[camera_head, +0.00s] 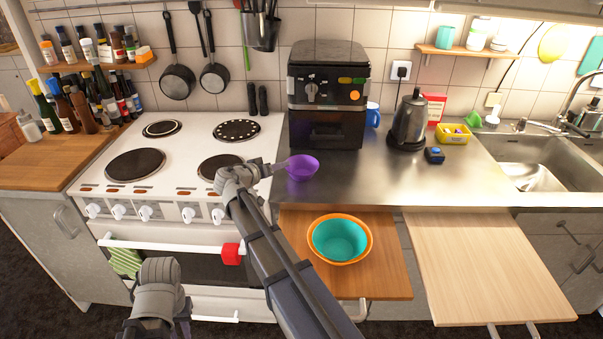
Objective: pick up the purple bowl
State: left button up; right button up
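The purple bowl (303,168) is at the left end of the steel counter, in front of the black air fryer. My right gripper (284,165) reaches it from the left, with its fingertips at the bowl's left rim. The fingers are too small to tell whether they are shut on the rim. I cannot tell whether the bowl rests on the counter or is slightly above it.
A teal and orange bowl (340,240) sits on a pulled-out wooden board (385,283). A paler board (480,265) is to its right. The air fryer (327,95), a blue mug (373,115) and a kettle (409,120) stand behind. The stove (185,150) is left. The counter right of the bowl is clear.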

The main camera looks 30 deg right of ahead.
aim_at(302, 170)
jog(key=b+x, duration=0.1)
jog(key=x, duration=0.3)
jog(key=shift+w+d+f, duration=0.15)
grip_shut()
dwell(0.4)
